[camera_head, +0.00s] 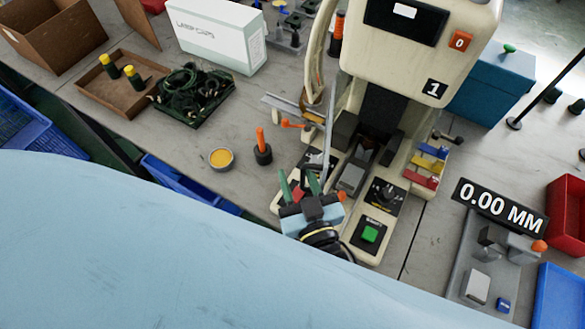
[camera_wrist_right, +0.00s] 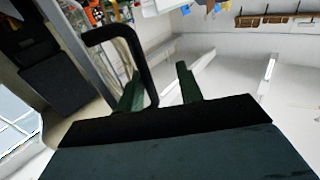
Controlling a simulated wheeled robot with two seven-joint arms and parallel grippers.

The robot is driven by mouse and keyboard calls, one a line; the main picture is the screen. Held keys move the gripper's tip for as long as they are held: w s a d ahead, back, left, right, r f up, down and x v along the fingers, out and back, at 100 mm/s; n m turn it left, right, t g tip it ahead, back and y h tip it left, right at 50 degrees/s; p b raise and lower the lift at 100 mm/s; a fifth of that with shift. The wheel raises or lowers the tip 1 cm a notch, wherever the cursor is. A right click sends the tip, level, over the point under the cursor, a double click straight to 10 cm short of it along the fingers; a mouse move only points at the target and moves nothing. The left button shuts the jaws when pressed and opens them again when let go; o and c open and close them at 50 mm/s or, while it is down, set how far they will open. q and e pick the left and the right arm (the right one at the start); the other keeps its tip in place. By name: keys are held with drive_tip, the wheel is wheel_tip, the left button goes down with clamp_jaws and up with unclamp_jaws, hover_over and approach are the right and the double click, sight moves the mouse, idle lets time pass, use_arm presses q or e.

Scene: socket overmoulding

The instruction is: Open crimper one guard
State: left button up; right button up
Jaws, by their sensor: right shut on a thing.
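Crimper one (camera_head: 405,55) is the cream machine marked 1. Its guard (camera_head: 331,125) shows as a thin grey panel, nearly edge-on, at the left of the tool opening; the dark tooling behind is uncovered in the head view. The guard's black bar handle (camera_wrist_right: 127,55) stands out from the grey frame in the wrist view. My right gripper (camera_head: 305,188), with green fingers, is at the guard's lower front end. In the wrist view its fingers (camera_wrist_right: 160,90) are on either side of the handle, shut on it. My left gripper is not in view.
A green button (camera_head: 370,234) and black control panel sit on the crimper's base. An orange-handled tool (camera_head: 262,148) and a round yellow tin (camera_head: 221,158) stand to the left. A display reading 0.00 MM (camera_head: 500,206) stands right.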

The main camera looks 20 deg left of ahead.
drive_tip(key=v, duration=1.2)
drive_tip(key=shift+s+a, duration=0.15)
drive_tip(key=shift+a, duration=0.1)
drive_tip(key=shift+f, duration=0.1)
drive_tip(key=shift+c, duration=0.5)
